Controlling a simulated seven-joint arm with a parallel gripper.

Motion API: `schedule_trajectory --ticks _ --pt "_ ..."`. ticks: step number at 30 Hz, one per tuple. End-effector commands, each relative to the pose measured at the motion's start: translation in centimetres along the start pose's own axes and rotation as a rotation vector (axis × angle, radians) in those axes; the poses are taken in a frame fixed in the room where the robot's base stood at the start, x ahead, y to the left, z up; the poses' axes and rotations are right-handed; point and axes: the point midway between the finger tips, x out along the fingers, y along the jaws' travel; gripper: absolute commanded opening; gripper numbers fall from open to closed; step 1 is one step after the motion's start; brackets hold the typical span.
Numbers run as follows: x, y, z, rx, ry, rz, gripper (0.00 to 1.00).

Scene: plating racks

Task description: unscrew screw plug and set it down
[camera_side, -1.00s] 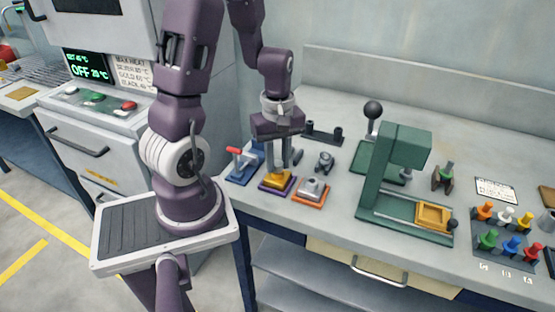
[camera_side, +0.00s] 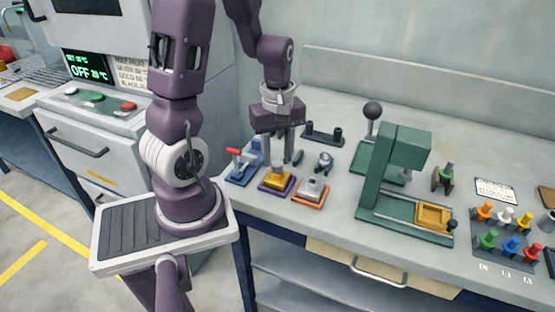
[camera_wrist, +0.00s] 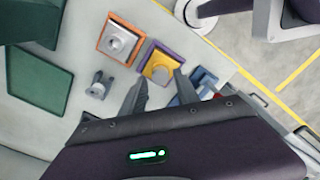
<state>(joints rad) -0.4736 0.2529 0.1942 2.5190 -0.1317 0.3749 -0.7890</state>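A yellow block (camera_side: 277,182) on a purple base stands near the table's front edge, with a grey round plug (camera_side: 277,168) on top. The wrist view shows the yellow block (camera_wrist: 157,62) and the grey plug (camera_wrist: 160,74) from above. My gripper (camera_side: 278,160) points down over the block. Its two fingers are spread in the wrist view (camera_wrist: 160,80), one to each side of the plug, with gaps between. I cannot tell how far down beside the plug the fingertips reach.
A blue fixture with a red handle (camera_side: 240,165) stands close left. A silver block on an orange base (camera_side: 311,188) stands close right, with a small grey clamp-like part (camera_side: 324,161) behind it. A green press (camera_side: 395,175) stands farther right. Bare table lies between them.

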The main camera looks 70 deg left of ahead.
Motion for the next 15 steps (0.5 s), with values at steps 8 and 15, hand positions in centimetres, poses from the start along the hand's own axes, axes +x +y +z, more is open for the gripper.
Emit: schedule_trajectory --ticks 8,15 --pt "-1.17 -0.02 0.00 0.000 0.000 -0.001 0.37" --pt "-1.15 -0.08 -0.07 0.329 -0.001 0.000 0.37"
